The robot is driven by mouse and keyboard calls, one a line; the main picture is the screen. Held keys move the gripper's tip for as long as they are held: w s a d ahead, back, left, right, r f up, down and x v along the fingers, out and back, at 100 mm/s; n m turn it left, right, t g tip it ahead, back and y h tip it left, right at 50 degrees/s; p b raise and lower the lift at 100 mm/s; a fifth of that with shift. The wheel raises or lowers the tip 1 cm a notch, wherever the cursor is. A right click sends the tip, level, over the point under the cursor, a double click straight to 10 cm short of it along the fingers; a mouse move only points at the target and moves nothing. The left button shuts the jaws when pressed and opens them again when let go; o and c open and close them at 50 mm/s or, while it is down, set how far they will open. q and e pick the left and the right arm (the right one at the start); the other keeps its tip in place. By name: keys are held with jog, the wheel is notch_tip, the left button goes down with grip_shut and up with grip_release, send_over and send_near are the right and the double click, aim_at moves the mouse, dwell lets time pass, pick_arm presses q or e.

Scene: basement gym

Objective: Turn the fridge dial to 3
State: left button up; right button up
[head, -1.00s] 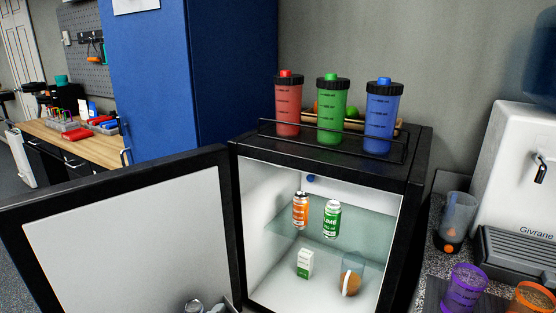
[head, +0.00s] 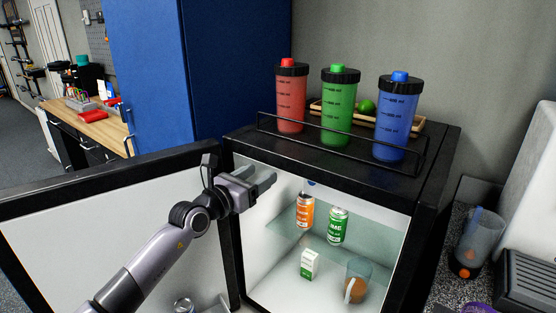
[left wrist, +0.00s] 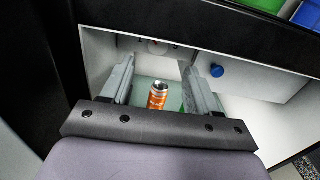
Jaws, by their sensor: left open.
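The small black fridge (head: 236,258) stands with its door open to the left. My left gripper (head: 264,180) is open and empty at the upper left of the fridge opening. It also shows in the left wrist view (left wrist: 168,72). My right gripper is out of view.
An orange can (head: 305,212) and a green can (head: 338,227) stand on the glass shelf. A carton (head: 309,265) and a glass (head: 357,272) stand below. Red, green and blue shakers stand behind a rail on top. The open door (head: 60,235) borders my arm.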

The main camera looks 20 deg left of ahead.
pick_arm(q)
jog(key=b+x, duration=0.1)
jog(key=x, duration=0.6)
jog(key=shift+w, duration=0.15)
jog(key=shift+a, duration=0.1)
jog(key=c, duration=1)
